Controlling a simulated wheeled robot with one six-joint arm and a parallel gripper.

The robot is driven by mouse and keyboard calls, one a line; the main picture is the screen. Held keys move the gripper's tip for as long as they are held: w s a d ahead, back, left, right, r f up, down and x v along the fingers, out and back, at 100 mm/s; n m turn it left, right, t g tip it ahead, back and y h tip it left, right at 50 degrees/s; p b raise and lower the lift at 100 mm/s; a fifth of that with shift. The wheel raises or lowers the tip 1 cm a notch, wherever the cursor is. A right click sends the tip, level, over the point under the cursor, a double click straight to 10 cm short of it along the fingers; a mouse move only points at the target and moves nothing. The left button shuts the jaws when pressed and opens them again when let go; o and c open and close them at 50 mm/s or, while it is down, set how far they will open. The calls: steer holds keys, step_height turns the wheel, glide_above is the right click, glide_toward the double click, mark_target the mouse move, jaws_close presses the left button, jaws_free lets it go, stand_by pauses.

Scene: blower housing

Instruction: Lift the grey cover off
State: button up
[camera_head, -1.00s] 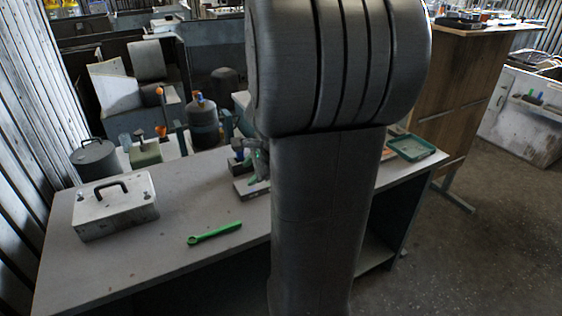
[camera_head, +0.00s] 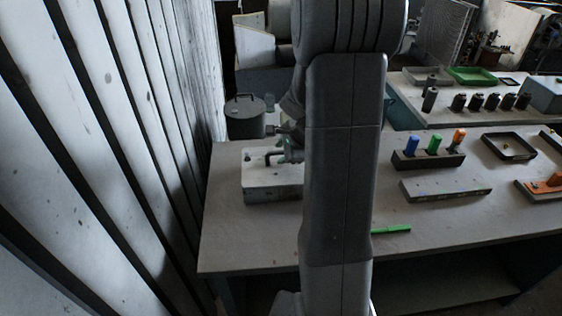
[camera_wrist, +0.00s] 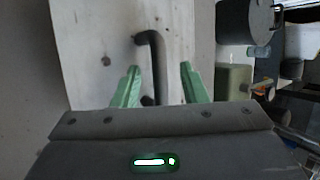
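The grey cover (camera_head: 268,188) is a pale, scuffed, box-shaped lid on the left part of the table, with a dark bar handle (camera_head: 266,153) on top. My gripper (camera_head: 284,150) is at the handle, and my arm hides the cover's right end. In the wrist view the cover (camera_wrist: 88,40) lies below my gripper (camera_wrist: 159,76). Its two green fingers are apart, and the near part of the black handle (camera_wrist: 152,62) shows between them. I cannot tell whether the fingertips reach down beside the handle. Neither finger visibly touches it.
A green wrench (camera_head: 390,229) lies right of my arm on the table (camera_head: 440,210). A block with coloured pegs (camera_head: 428,160) and a flat bar (camera_head: 445,191) are farther right. A dark round pot (camera_head: 245,118) stands behind the cover. A slatted wall (camera_head: 130,130) is close on the left.

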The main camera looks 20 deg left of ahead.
steer(key=shift+w+a+f, duration=0.2)
steer(key=shift+a+f, duration=0.2)
steer(key=shift+f, duration=0.15)
steer(key=shift+c, duration=0.2)
jaws_close()
steer(key=shift+r, duration=0.15)
step_height(320, 180, up, 12)
steer(key=p, duration=0.2)
step_height(320, 180, up, 6)
steer(key=p, duration=0.4)
glide_above(281, 151)
steer(key=shift+a, duration=0.1)
